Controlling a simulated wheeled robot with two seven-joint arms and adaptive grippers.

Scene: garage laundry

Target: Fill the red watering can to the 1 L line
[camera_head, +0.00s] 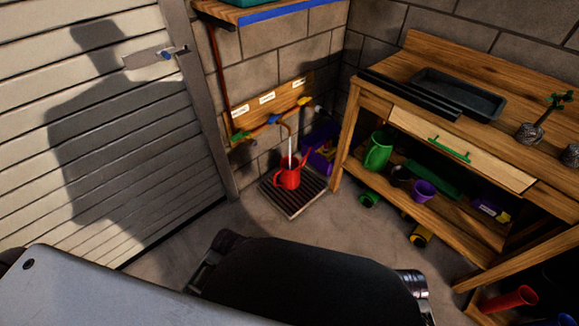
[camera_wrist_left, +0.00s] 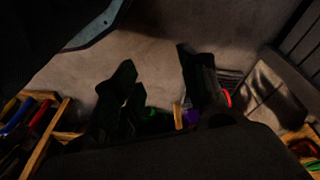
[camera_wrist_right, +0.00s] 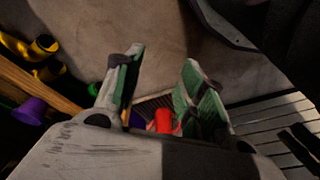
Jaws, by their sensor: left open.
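The red watering can (camera_head: 287,178) stands upright on a slatted floor grate (camera_head: 307,204). A pale water stream (camera_head: 290,148) runs from the copper spout (camera_head: 286,126) down to the can's top. The water level and 1 L line cannot be made out. Blue (camera_head: 273,119), green (camera_head: 238,137) and yellow (camera_head: 305,101) tap handles sit on the wooden board. My left gripper (camera_wrist_left: 155,75) is open and empty. My right gripper (camera_wrist_right: 158,75) is open and empty; a red shape, likely the can (camera_wrist_right: 164,121), shows beyond its fingers. Neither gripper's fingers show in the head view.
A wooden workbench (camera_head: 440,72) stands right of the grate, with a green watering can (camera_head: 378,151) and purple pot (camera_head: 424,191) on its lower shelf. A purple box (camera_head: 318,150) stands behind the red can. A slatted door (camera_head: 90,130) is at left. Floor before the grate is clear.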

